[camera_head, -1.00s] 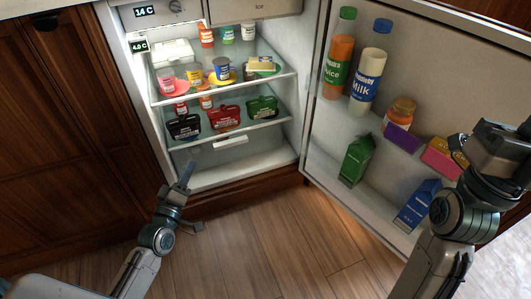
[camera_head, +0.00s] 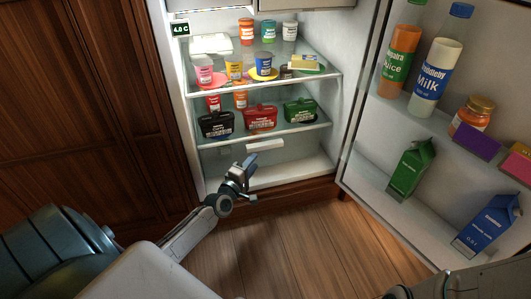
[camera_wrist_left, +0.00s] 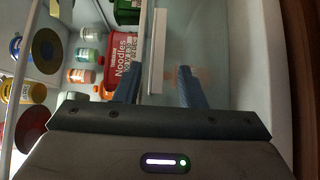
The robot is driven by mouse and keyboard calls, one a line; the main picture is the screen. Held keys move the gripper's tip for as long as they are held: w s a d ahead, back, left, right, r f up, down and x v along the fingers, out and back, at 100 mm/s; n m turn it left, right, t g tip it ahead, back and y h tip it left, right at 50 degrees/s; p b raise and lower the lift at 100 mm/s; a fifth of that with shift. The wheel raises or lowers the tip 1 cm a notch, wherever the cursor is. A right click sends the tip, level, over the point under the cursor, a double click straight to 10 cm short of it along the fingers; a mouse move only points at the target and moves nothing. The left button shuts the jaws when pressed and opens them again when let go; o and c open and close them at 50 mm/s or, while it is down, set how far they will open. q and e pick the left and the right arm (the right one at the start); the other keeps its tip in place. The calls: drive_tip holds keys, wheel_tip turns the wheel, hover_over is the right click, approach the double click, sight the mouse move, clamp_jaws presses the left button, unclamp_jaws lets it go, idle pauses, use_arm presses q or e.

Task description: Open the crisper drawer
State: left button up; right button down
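The crisper drawer (camera_head: 285,168) is the clear bin at the bottom of the open fridge, under the lower glass shelf. Its white bar handle (camera_head: 265,145) is on the upper front; the drawer looks shut. My left gripper (camera_head: 246,170) is in front of the drawer, just below the handle in the head view. In the left wrist view, its two fingers (camera_wrist_left: 158,78) are open and apart, with the white handle (camera_wrist_left: 157,50) ahead between the fingertip lines. I see no contact with it. My right gripper is out of view; only part of that arm shows at lower right.
The open fridge door (camera_head: 365,190) stands on the right, with bottles and cartons on its racks. Black, red and green packs stand on the lower shelf (camera_head: 290,131) just above the drawer. Wooden cabinets (camera_head: 75,110) are at left; the floor (camera_head: 290,240) in front is clear.

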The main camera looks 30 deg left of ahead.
sight(265, 148)
use_arm(q)
drive_tip(key=shift+w+a+b, duration=0.2)
drive_tip(key=shift+w+b, duration=0.5)
drive_tip(key=shift+w, duration=1.35)
drive_tip(key=shift+w+a+b, duration=0.15)
drive_tip(key=shift+w+b, duration=0.5)
drive_tip(key=shift+w, duration=1.35)
clamp_jaws()
